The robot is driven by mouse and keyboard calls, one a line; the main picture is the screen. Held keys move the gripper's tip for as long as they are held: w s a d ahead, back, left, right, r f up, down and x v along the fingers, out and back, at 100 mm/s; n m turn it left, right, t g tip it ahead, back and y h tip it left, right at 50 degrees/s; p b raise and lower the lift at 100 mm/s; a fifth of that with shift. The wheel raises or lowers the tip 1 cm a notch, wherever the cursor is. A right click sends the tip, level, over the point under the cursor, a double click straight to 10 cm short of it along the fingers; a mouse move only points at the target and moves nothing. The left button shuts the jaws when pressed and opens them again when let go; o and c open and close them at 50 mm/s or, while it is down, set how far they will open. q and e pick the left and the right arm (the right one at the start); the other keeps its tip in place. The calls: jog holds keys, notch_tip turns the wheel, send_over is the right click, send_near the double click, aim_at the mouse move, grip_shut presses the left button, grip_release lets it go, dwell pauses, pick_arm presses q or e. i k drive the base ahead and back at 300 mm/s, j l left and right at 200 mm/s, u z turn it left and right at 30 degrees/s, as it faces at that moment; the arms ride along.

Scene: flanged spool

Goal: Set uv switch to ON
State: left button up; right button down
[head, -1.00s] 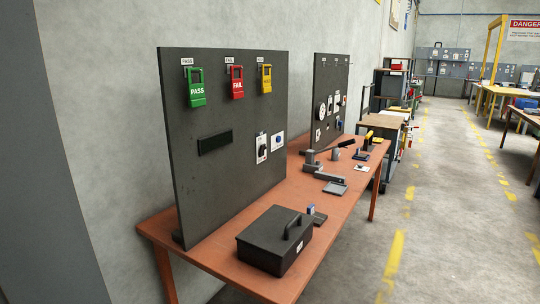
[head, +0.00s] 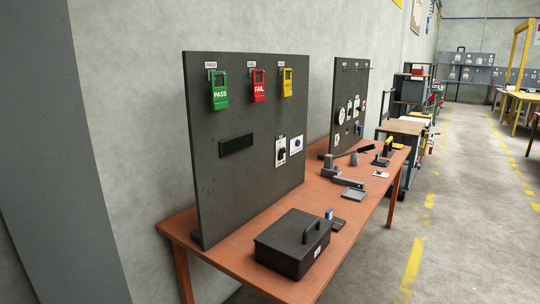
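On the near dark panel (head: 240,190), right of its middle, is a white plate with a black knob, a rotary switch (head: 281,151). Beside it on the right is a white plate with a blue round button (head: 296,145). I cannot read their labels, so I cannot tell which is the uv switch or how it is set. Neither of my grippers is in view.
The panel stands on an orange-brown bench (head: 222,272). A black lidded box (head: 285,250) sits at the bench's front. Green, red and yellow tags (head: 219,92) hang high on the panel. A second panel (head: 345,75) stands behind. The floor at right is clear.

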aim_at(281, 153)
jog(key=u, duration=2.15)
jog(key=k+l, duration=0.2)
jog(key=l, duration=0.25)
jog(key=k+l, duration=0.2)
jog(key=l, duration=0.3)
jog(key=k+l, duration=0.15)
jog(key=l, duration=0.3)
jog(key=k+l, duration=0.2)
jog(key=l, duration=0.3)
jog(key=k+l, duration=0.2)
jog(key=l, duration=0.25)
jog(key=k+l, duration=0.2)
jog(key=l, duration=0.3)
jog(key=k+l, duration=0.15)
jog(key=l, duration=0.3)
jog(key=k+l, duration=0.2)
jog(key=l, duration=0.25)
